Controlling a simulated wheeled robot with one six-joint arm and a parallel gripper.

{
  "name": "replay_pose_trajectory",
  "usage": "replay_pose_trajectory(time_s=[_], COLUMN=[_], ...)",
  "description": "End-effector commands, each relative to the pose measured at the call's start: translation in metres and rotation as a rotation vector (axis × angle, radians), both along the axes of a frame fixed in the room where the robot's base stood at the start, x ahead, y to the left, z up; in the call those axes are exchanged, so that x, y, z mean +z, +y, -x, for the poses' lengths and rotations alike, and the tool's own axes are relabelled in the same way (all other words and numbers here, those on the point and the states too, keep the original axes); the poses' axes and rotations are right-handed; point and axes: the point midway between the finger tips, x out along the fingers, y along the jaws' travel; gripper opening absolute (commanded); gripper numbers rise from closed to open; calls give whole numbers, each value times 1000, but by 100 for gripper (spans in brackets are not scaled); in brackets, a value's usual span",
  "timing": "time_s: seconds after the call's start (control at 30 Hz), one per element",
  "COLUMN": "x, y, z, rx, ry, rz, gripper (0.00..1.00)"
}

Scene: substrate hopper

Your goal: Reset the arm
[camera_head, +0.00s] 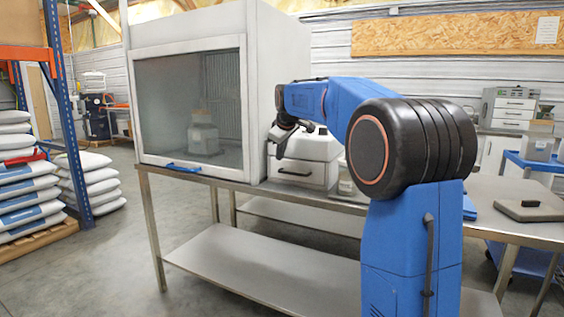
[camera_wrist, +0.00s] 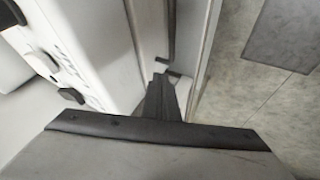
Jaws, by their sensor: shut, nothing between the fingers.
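My blue and black arm (camera_head: 330,100) rises at the right of the head view and bends over to the left. My gripper (camera_head: 272,150) hangs in front of a white box-shaped machine with a dark handle (camera_head: 305,172) on the steel table. In the wrist view my gripper (camera_wrist: 162,92) shows as dark fingers brought together, with nothing between them. A white casing with dark knobs (camera_wrist: 68,75) lies close on its left there. A dark bar-like handle (camera_wrist: 171,40) stands just beyond the fingertips; I cannot tell whether they touch it.
A large white cabinet with a glass front (camera_head: 190,110) and blue handle (camera_head: 183,167) stands left of the gripper. The steel table (camera_head: 340,203) has a lower shelf. A grey slab with a black grip (camera_head: 532,208) lies at right. Stacked sacks (camera_head: 90,175) and open floor are at left.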

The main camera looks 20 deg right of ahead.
Motion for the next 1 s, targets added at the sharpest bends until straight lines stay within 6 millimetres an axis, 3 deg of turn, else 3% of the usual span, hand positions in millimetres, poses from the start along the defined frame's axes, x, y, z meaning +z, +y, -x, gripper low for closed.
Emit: replay_pose_trajectory(time_s=[0.23, 0.47, 0.57, 0.67, 1.0], x=[18, 21, 19, 15, -24], y=[9, 11, 17, 29, 76], z=[12, 16, 29, 57, 185], rx=[2, 0, -9, -29, -132], ry=[2, 3, 7, 13, 48], rz=[-2, -4, -15, -41, -157], gripper=[0, 0, 0, 0, 0])
